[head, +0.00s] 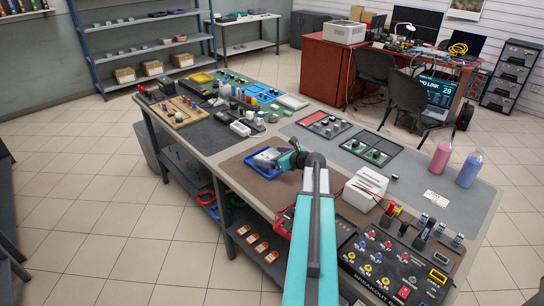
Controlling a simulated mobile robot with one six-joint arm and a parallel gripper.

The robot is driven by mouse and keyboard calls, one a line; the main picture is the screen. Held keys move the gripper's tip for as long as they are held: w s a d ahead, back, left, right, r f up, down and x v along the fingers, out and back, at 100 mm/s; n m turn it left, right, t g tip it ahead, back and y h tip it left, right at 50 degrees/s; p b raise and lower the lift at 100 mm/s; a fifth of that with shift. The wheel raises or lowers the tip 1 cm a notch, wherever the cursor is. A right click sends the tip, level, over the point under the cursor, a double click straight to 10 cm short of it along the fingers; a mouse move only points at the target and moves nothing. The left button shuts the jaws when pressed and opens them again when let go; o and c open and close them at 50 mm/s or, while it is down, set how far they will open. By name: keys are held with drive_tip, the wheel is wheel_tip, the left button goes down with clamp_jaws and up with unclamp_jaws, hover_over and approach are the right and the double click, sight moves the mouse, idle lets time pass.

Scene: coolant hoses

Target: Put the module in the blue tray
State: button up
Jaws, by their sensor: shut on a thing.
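The blue tray (257,164) lies on the brown mat at the near part of the bench, in the middle of the head view. My gripper (277,157) is at the right side of this tray, low over it, with its fingers pointing left. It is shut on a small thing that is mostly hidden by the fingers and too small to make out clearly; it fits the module. I cannot tell whether it touches the tray floor.
A white box (366,187) with red leads stands right of my arm. A black breakout panel (395,265) fills the near right corner. Two dark trays with parts (371,148) lie behind. Pink (441,158) and blue bottles (469,168) stand at the right edge.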

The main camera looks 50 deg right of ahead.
drive_tip(key=shift+f, duration=0.15)
drive_tip(key=o, duration=1)
drive_tip(key=shift+f, duration=0.1)
drive_tip(key=shift+o, duration=0.2)
drive_tip(key=shift+r, duration=0.2)
drive_tip(key=b+v, duration=0.1)
drive_tip(key=v, duration=1)
drive_tip(key=shift+s+b, duration=0.35)
drive_tip(key=shift+s, duration=0.05)
drive_tip(key=shift+s+r, duration=0.1)
drive_tip(key=shift+r, duration=0.15)
